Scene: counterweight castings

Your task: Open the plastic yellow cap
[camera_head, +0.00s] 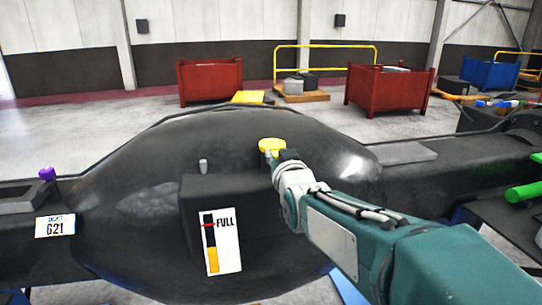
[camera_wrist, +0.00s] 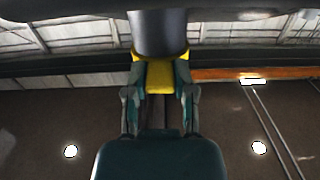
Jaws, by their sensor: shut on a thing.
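The yellow cap (camera_head: 271,145) sits on top of the large black rounded casting (camera_head: 130,200), right of its middle in the head view. My gripper (camera_head: 284,156) is at the cap, at the end of my teal arm. In the wrist view the yellow cap (camera_wrist: 159,75) lies between the two fingers of my gripper (camera_wrist: 160,90), which is shut on it. A dark cylinder stands beyond the cap, against it. The fingertips are partly hidden in the head view.
A gauge plate marked FULL (camera_head: 221,240) and a small grey peg (camera_head: 203,165) are left of the cap. A purple knob (camera_head: 47,174) is far left; a green cylinder (camera_head: 523,192) is at the right. Red bins (camera_head: 209,80) stand on the floor behind.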

